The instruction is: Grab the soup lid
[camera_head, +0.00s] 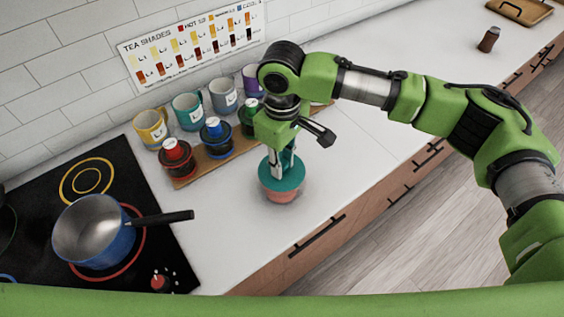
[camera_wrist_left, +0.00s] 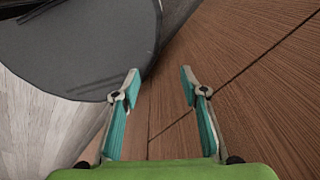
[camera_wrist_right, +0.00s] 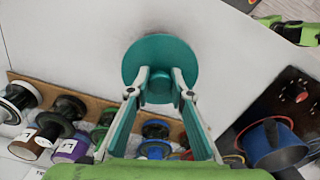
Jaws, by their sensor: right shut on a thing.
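The soup lid (camera_head: 293,184) is a round teal disc with a knob on top. It is directly over a small pinkish-red soup bowl (camera_head: 282,197) near the counter's front edge. I cannot tell whether lid and bowl touch. My right gripper (camera_head: 281,170) points down from above and is shut on the lid's knob. In the right wrist view the lid (camera_wrist_right: 160,50) lies between and beyond the fingertips (camera_wrist_right: 160,88) and hides the bowl. My left gripper (camera_wrist_left: 160,82) is open and empty, facing brown wooden panels; it is not in the head view.
A wooden rack (camera_head: 192,181) with several mugs and lidded jars stands behind the lid. A blue pot (camera_head: 82,240) with a dark handle sits on the black cooktop (camera_head: 130,185) at the left. The counter right of the lid (camera_head: 360,170) is clear.

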